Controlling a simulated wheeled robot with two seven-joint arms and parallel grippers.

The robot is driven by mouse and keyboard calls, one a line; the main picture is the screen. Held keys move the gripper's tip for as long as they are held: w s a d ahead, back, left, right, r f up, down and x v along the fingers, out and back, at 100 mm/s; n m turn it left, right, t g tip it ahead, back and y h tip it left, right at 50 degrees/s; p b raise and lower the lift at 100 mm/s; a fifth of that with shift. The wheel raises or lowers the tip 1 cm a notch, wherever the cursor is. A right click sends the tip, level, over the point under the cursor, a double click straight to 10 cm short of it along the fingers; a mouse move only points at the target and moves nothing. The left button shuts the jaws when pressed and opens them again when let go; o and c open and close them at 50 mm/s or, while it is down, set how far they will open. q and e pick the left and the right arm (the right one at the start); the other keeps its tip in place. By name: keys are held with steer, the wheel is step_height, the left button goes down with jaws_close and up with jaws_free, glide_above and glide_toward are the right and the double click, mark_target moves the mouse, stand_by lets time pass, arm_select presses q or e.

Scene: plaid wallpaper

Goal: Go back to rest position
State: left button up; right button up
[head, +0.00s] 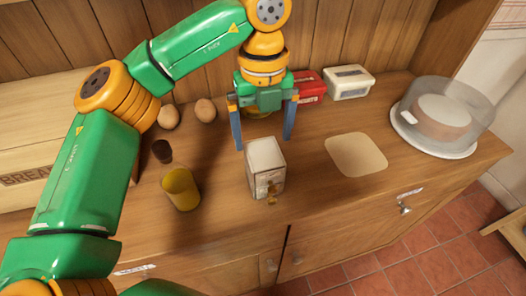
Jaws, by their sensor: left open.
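My left gripper (263,143) hangs over the wooden counter (315,195), pointing down. Its two blue-grey fingers are wide apart, with nothing held between them. A small white and brown box-shaped container (265,158) with a brownish front detail stands upright just in front of the fingers. I cannot tell whether a finger touches it. A yellowish round thing (257,113) is partly hidden behind the gripper. My left arm comes in from the left and bends over the counter. My right gripper is not in view.
A yellow cup (181,190) and a small brown cup (162,151) stand left. Two eggs (205,110) sit behind. A red box (309,87) and white box (348,82) are at the back. A beige mat (356,155) lies right, near a domed cake stand (437,150). A bread box (25,179) is left.

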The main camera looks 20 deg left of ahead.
arm_select(q)
steer(key=shift+r, duration=0.95)
